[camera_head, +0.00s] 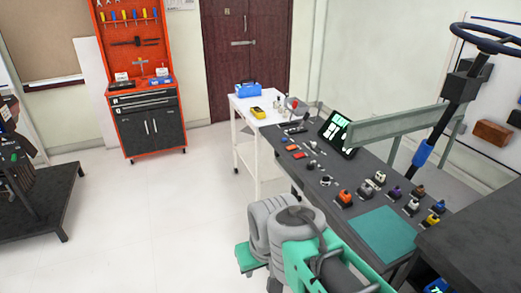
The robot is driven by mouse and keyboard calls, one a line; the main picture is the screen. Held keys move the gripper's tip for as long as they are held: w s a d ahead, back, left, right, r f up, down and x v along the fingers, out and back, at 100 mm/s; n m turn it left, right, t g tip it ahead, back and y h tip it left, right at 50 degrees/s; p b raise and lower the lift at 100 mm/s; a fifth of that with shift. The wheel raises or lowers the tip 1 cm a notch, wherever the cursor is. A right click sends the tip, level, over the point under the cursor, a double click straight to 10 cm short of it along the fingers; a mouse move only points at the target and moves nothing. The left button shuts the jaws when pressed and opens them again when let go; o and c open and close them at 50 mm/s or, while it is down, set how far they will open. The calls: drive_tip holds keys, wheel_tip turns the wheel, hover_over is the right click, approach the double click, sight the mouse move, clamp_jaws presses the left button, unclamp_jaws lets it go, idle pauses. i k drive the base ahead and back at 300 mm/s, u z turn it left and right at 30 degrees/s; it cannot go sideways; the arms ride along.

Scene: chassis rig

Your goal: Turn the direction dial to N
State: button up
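A dark control console (345,213) runs diagonally from the centre to the right. Several small controls sit on it, among them a small round dark one (326,181) near its left edge and a row of coloured ones with an orange one (345,196) at its left end. I cannot tell which of these is the direction dial, and no N mark is readable at this size. My green and grey arm (285,228) is folded at the bottom centre, in front of the console's near left side. I cannot make out my gripper's fingertips.
A tilted black screen (337,133) stands on the console beside a grey-green beam (400,124). A steering wheel (492,38) rises at the right. A teal mat (390,233) lies near the front. A white cart (246,135) and red tool cabinet (148,122) stand behind.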

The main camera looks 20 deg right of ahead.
sight(310, 165)
drive_tip(key=u, duration=0.15)
drive_tip(key=i, duration=1.95)
drive_tip(key=z, duration=0.85)
drive_tip(key=i, duration=1.3)
drive_tip(key=z, duration=0.75)
